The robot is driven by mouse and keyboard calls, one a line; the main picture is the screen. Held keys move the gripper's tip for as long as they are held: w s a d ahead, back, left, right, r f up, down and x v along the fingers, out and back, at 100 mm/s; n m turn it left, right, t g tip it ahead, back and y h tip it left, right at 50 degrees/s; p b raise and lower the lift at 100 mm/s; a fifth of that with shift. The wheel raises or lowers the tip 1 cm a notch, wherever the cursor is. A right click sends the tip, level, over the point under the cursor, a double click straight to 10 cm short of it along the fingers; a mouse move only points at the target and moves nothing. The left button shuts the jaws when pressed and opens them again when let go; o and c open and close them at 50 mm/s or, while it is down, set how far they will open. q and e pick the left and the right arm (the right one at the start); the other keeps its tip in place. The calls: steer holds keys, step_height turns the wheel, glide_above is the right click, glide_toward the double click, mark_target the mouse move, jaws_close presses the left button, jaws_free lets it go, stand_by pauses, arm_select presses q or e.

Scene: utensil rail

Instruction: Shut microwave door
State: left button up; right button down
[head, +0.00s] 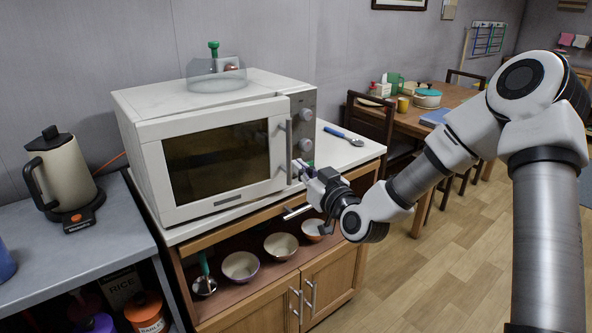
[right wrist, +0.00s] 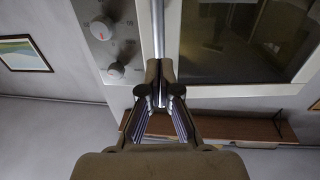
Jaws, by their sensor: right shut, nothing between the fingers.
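The white microwave (head: 215,95) stands on the white counter top. Its door (head: 215,160), with a dark window, lies across the front close to the body; I cannot tell whether a small gap is left at its right edge. The upright metal handle (head: 289,148) is on the door's right side. My right gripper (head: 301,170) is shut and empty at the lower end of the handle. In the right wrist view the fingertips (right wrist: 160,98) sit in line with the handle bar (right wrist: 158,35); contact is not clear. My left gripper is out of view.
A glass cover (head: 216,78) with a green knob sits on the microwave. A blue-handled spoon (head: 344,135) lies on the counter to the right. Several bowls (head: 240,266) stand on the shelf below. A kettle (head: 62,175) stands at the left.

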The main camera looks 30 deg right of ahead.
steer(key=shift+w+d, duration=0.15)
steer(key=shift+w, duration=0.9)
steer(key=shift+w+d, duration=0.15)
steer(key=shift+w, duration=0.6)
steer(key=shift+w+d, duration=0.1)
steer(key=shift+w, duration=0.6)
steer(key=shift+s+b, duration=0.15)
steer(key=shift+b, duration=0.15)
